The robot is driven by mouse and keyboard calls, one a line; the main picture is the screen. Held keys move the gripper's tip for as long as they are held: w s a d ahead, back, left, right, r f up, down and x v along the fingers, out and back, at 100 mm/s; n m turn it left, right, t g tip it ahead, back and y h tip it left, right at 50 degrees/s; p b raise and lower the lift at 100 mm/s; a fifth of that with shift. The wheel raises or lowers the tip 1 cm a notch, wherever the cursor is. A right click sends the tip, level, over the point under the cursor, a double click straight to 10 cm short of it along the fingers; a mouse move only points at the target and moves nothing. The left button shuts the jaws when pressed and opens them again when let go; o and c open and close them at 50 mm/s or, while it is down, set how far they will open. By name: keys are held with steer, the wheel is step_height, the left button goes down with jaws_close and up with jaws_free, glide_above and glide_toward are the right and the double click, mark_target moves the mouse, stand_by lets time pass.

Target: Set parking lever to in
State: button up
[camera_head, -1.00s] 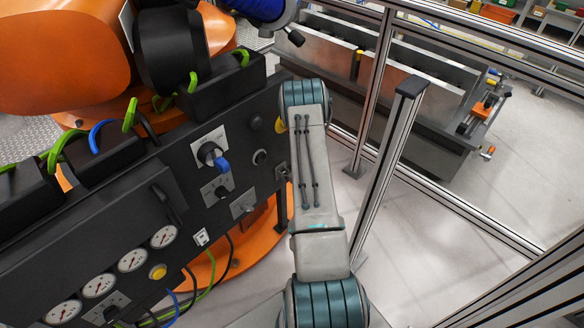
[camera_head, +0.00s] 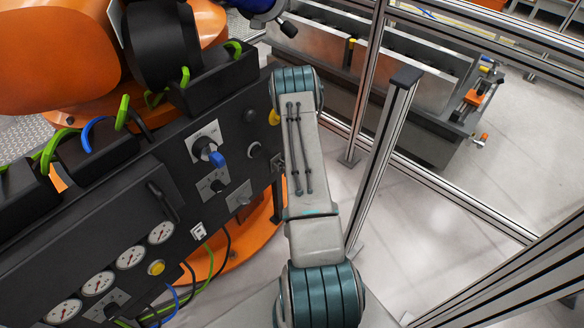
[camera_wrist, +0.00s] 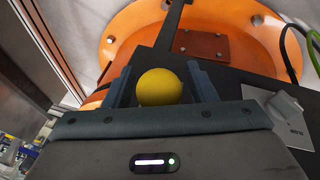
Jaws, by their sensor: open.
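A round yellow knob (camera_wrist: 160,87), which looks like the parking lever's end, shows in the wrist view between the two fingers of my gripper (camera_wrist: 162,85). The fingers stand apart on either side of it, and a gap shows at each side. The knob's shaft is hidden. In the head view a yellow knob (camera_head: 274,117) shows at the right end of the black panel (camera_head: 150,165), just left of my arm. My gripper is hidden behind my arm there. I cannot tell from the knob which setting the lever has.
Several gauges (camera_head: 130,256) and a yellow button (camera_head: 156,268) are lower left. A metal fence post (camera_head: 385,155) stands close to my arm's right. A grey plate (camera_wrist: 284,112) lies right of the fingers.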

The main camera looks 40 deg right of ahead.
steer(key=shift+r, duration=0.1)
steer(key=p+v, duration=0.1)
steer(key=v, duration=1.2)
steer(key=shift+r+p, duration=0.25)
steer(key=shift+p, duration=0.05)
steer(key=shift+s+a, duration=0.1)
